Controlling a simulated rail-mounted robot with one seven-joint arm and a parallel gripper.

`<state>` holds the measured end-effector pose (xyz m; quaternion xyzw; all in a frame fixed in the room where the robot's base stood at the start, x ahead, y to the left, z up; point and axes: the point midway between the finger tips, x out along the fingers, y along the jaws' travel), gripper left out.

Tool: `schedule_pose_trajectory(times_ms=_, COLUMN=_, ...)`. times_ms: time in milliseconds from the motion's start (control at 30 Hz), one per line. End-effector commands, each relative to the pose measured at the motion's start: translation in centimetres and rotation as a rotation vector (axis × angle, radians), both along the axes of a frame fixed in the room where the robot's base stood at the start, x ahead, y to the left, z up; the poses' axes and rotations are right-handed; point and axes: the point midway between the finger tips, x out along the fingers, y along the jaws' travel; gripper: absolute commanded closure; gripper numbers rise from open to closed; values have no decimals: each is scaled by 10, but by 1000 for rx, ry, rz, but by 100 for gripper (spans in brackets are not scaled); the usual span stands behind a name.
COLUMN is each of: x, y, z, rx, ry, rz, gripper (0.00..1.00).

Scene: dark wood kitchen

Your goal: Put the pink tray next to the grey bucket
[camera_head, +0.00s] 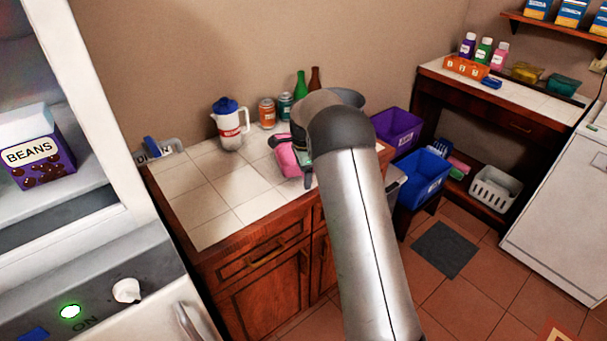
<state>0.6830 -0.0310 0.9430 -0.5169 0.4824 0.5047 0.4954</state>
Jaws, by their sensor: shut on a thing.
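A pink object (288,160), which looks like the pink tray, is at the right part of the white-tiled counter. My gripper (293,158) is shut on it, with dark fingers at its edges. My arm hides its right side, and I cannot tell whether it touches the counter. A light grey slotted basket (496,190), possibly the grey bucket, stands on the low shelf at the right. Part of another grey container (396,178) shows behind my arm, beside the counter.
A white and blue jug (230,126), cans (267,113) and bottles (300,84) stand at the counter's back. A blue bin (422,176) and a purple bin (397,130) are right of my arm. A small pink item (459,165) lies near the basket. The counter's front left is clear.

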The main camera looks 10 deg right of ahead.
Motion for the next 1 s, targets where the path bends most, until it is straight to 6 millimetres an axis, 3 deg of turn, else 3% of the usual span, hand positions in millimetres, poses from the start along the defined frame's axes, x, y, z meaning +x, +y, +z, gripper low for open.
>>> schedule_pose_trajectory(times_ms=100, x=0, y=0, z=-12, rx=0, ry=-1, rz=0, gripper=65)
schedule_pose_trajectory(times_ms=400, x=0, y=0, z=-15, rx=0, ry=-2, rz=0, gripper=65)
schedule_pose_trajectory(times_ms=433, x=0, y=0, z=-16, rx=0, ry=-1, rz=0, gripper=29)
schedule_pose_trajectory(times_ms=500, x=0, y=0, z=-15, rx=0, ry=-1, rz=0, gripper=10)
schedule_pose_trajectory(times_ms=867, x=0, y=0, z=-10, rx=0, ry=-2, rz=0, gripper=10)
schedule_pose_trajectory(times_ms=1000, x=0, y=0, z=8, rx=0, ry=-5, rz=0, gripper=10)
